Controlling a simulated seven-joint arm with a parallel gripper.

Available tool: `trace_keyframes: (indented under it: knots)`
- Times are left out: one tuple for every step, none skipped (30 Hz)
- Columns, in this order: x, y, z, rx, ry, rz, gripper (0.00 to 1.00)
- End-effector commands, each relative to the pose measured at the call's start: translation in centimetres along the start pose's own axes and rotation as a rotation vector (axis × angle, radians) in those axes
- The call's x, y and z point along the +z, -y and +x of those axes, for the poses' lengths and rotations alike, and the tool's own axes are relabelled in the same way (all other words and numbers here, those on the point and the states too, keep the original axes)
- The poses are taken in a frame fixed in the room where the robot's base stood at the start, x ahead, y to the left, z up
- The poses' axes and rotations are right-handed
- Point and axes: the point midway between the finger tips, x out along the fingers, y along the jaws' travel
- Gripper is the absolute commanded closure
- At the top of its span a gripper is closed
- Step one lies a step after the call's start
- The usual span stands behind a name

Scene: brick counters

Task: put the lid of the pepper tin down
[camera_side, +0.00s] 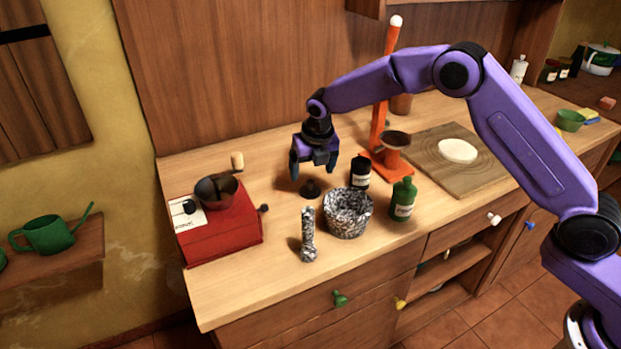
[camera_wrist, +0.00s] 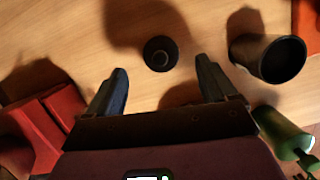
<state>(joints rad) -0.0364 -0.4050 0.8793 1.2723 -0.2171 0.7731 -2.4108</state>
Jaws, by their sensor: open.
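A small dark round lid with a knob (camera_side: 310,188) lies on the wooden counter; it also shows in the wrist view (camera_wrist: 161,53). My gripper (camera_side: 314,168) is open and empty just above the lid. In the wrist view, the lid is between and slightly beyond the fingertips (camera_wrist: 162,70), with a gap on both sides. The black tin with a pale label (camera_side: 360,174), which seems to be the pepper tin, stands upright to the right of the lid. In the wrist view, the tin (camera_wrist: 270,60) shows a dark, open-looking top.
A red grinder (camera_side: 222,228) stands at the left. A green bottle (camera_side: 403,200) and an orange stand (camera_side: 380,130) are to the right. Bare counter surrounds the lid.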

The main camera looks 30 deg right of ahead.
Motion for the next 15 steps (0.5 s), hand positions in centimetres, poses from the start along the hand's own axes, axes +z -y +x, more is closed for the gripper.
trace_keyframes:
  knots:
    - [0.0,0.0,-1.2,0.003,0.003,0.000,0.15]
    - [0.0,0.0,-1.8,0.002,0.002,0.000,0.15]
    - [0.1,-0.1,-2.5,0.003,0.003,0.000,0.15]
    - [0.0,-0.1,-3.1,0.003,0.002,0.000,0.15]
    - [0.0,-0.1,-3.6,0.002,0.002,0.000,0.15]
    - [0.0,-0.1,-4.2,0.002,0.001,0.000,0.15]
    - [0.0,-0.1,-4.6,0.002,0.001,-0.001,0.15]
    - [0.0,-0.1,-5.0,0.002,0.001,-0.001,0.15]
    - [0.0,-0.1,-5.4,0.001,0.000,-0.001,0.15]
    - [0.0,-0.1,-5.7,0.001,0.000,-0.001,0.15]
    - [0.0,-0.1,-5.9,0.001,0.000,-0.001,0.15]
    - [-0.1,-0.1,-6.2,0.001,0.000,-0.001,0.15]
    - [-0.1,-0.1,-6.4,0.001,-0.001,-0.001,0.15]
    - [-0.1,-0.1,-6.5,0.000,-0.001,-0.002,0.15]
    - [-0.1,0.0,-6.6,0.000,-0.002,-0.002,0.15]
